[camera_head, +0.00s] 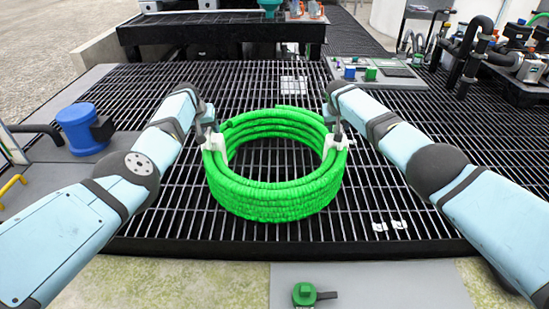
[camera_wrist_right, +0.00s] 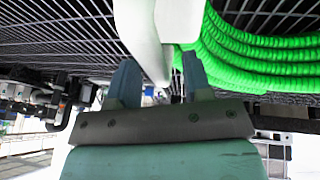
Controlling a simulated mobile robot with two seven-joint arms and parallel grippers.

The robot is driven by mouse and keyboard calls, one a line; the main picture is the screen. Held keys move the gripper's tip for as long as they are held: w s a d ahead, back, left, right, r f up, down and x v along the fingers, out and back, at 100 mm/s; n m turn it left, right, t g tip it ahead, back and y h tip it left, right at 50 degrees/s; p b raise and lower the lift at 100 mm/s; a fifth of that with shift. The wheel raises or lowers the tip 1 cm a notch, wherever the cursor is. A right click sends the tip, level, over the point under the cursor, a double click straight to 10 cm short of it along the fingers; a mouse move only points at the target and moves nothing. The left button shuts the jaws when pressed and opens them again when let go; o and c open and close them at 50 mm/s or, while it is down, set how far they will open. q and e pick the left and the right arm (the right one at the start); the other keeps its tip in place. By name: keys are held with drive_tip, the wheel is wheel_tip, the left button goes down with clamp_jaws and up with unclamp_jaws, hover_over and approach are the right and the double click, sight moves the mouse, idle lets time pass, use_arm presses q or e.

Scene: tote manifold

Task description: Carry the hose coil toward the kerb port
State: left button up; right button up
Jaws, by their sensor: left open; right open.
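The green hose coil (camera_head: 275,202) lies upright as a stacked ring on the black grating, with a white handle on its left (camera_head: 214,146) and another on its right (camera_head: 338,143). My left gripper (camera_head: 207,127) is open at the left handle; whether it touches is too small to tell. My right gripper (camera_head: 337,129) is open at the right handle. In the right wrist view, the white handle (camera_wrist_right: 148,40) runs between the parted fingers (camera_wrist_right: 158,85), with the green hose (camera_wrist_right: 235,50) beside it. I cannot tell which fitting is the kerb port.
A blue capped fitting (camera_head: 83,128) stands on the grey plate at left. A green fitting (camera_head: 305,294) sits on a grey slab at the front edge. A dark raised bench (camera_head: 220,32) is at the back, and pipework (camera_head: 470,50) at the right. Grating around the coil is mostly clear.

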use_arm(q)
drive_tip(key=shift+w+d+f, duration=0.15)
drive_tip(key=shift+f, duration=0.25)
use_arm(e)
drive_tip(key=shift+w+d+f, duration=0.15)
drive_tip(key=shift+f, duration=0.3)
use_arm(q)
clamp_jaws()
use_arm(e)
clamp_jaws()
idle(0.6)
drive_tip(key=shift+r, duration=0.1)
